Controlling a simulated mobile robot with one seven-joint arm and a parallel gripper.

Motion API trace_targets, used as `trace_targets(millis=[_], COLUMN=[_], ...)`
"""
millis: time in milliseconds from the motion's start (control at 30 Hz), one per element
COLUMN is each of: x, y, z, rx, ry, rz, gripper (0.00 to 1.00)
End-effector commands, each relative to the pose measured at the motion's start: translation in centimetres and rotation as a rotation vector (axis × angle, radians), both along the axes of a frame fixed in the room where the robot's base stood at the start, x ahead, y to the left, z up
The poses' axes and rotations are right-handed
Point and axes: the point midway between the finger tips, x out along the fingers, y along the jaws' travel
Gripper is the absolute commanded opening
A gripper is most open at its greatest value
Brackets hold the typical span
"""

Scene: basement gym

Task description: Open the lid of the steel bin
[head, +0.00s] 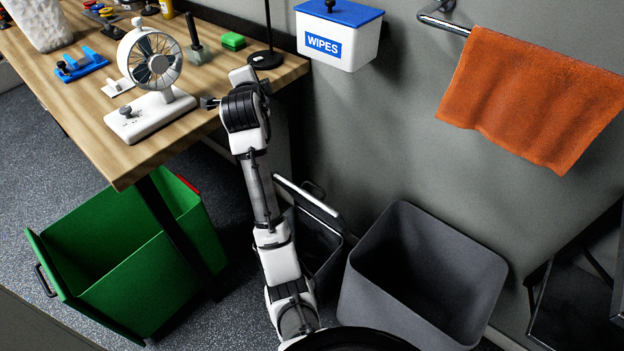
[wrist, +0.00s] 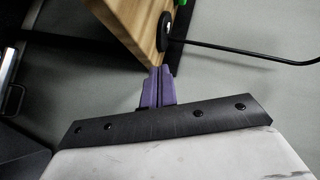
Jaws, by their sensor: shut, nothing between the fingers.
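A dark bin (head: 322,252) with a pale metallic bar (head: 308,205) along its far top edge stands on the floor, partly behind my arm; I take it for the steel bin. A dark loop handle shows just behind the bar. Dark space shows below the bar, but my arm hides too much to tell how the lid stands. In the wrist view, a metallic strip (wrist: 8,68) and a dark loop show at the left edge. My gripper (wrist: 160,70) has purple fingers, shut and empty, apart from the strip.
A wooden table (head: 75,110) holds a fan (head: 150,60) and a lamp base (head: 265,60) close to my wrist. An open green bin (head: 130,245) stands left, an open grey bin (head: 425,265) right. A wipes box (head: 338,35) and orange towel (head: 530,95) are at the wall.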

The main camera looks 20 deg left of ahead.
Motion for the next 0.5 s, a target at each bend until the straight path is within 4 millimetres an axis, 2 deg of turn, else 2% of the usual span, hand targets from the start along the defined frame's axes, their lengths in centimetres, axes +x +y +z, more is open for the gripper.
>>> trace_targets(millis=[33,100,200,300,333,400,500], x=[1.3,2.0,1.6,0.3,-0.1,-0.8,-1.4], y=[-1.7,-4.2,-7.6,-10.0,-10.5,-11.4,-12.0], z=[-4.7,-10.1,-16.4,-20.5,-21.3,-22.6,-23.6], rx=[0.028,0.075,0.131,0.168,0.175,0.186,0.192], ry=[0.165,0.390,0.651,0.830,0.868,0.933,0.977], rz=[-0.098,-0.261,-0.499,-0.702,-0.752,-0.840,-0.908], gripper=[0.00,0.00,0.00,0.00,0.00,0.00,0.00])
